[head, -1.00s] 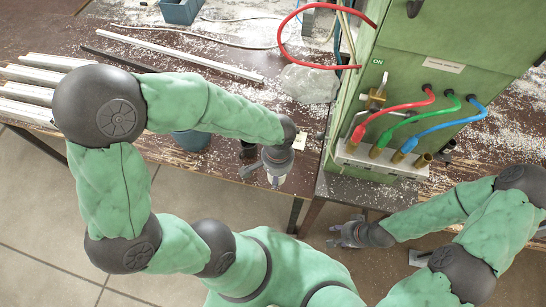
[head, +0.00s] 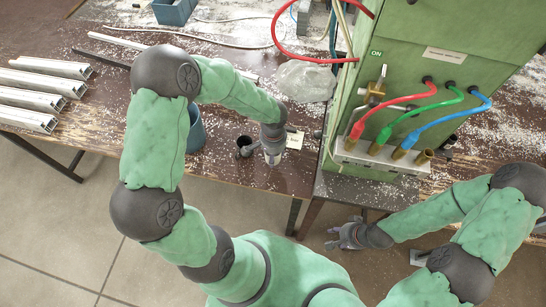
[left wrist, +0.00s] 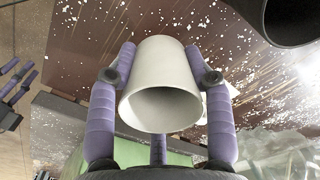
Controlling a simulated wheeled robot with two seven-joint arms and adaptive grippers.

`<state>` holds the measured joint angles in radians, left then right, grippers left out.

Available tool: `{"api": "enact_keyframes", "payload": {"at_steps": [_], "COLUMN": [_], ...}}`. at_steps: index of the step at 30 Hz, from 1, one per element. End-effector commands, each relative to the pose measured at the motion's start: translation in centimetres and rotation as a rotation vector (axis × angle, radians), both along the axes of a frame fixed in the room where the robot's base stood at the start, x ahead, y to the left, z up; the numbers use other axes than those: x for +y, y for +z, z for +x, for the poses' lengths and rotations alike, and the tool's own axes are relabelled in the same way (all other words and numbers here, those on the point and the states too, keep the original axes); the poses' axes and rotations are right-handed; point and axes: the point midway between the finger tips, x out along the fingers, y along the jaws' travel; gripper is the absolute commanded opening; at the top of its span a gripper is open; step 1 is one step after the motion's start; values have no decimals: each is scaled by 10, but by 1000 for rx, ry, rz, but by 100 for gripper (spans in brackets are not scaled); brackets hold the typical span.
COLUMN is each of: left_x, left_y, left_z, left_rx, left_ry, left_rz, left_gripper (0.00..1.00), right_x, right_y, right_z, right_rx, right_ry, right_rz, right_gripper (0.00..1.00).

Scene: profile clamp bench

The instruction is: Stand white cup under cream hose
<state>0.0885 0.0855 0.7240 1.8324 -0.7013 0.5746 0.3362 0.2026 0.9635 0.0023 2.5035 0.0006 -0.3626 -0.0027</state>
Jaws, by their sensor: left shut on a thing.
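The white cup (left wrist: 160,60) is between the purple fingers of my left gripper (left wrist: 160,85) in the left wrist view, with its open mouth turned toward the camera. In the head view the left gripper (head: 272,152) is over the front part of the brown bench, left of the green cabinet, and mostly hides the cup. A pale hose (head: 344,25) runs down by the cabinet's left edge; I cannot tell whether it is the cream hose. My right gripper (head: 346,236) is open and empty in front of the cabinet.
A dark cup (head: 244,147) stands just left of the left gripper. A blue-grey bucket (head: 196,130) is farther left, and a small card (head: 295,140) lies on the right. Metal profiles (head: 45,85) lie at far left. A clear bag (head: 305,80) lies behind.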

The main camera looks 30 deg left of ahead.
Motion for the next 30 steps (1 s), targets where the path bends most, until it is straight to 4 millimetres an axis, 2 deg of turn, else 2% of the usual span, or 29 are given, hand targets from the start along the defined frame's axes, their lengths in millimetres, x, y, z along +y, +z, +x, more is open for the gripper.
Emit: {"api": "enact_keyframes", "payload": {"at_steps": [1, 3, 16, 17, 18, 19, 30], "left_x": [0, 0, 0, 0, 0, 0, 0], "left_y": [-11, -18, -23, -22, -21, -21, -20], "left_z": [-1, -1, 0, 0, -1, 0, 0], "left_rx": [3, 2, 0, 0, 0, 0, 0], "left_ry": [0, 1, 1, 1, 1, 1, 1], "left_rz": [0, -1, 0, 0, 0, 0, 0], "left_gripper": [13, 13, 13, 59, 71, 75, 75], "right_x": [0, 0, 0, 0, 0, 0, 0], "right_y": [-5, -6, -11, -9, -9, -9, -7], "right_z": [0, 0, 0, 0, 0, 0, 0], "right_rx": [0, 0, 0, 0, 0, 0, 0], "right_ry": [0, 0, 0, 0, 0, 0, 0], "right_rz": [0, 0, 0, 0, 0, 0, 0], "right_gripper": [40, 40, 40, 40, 40, 40, 40]}}
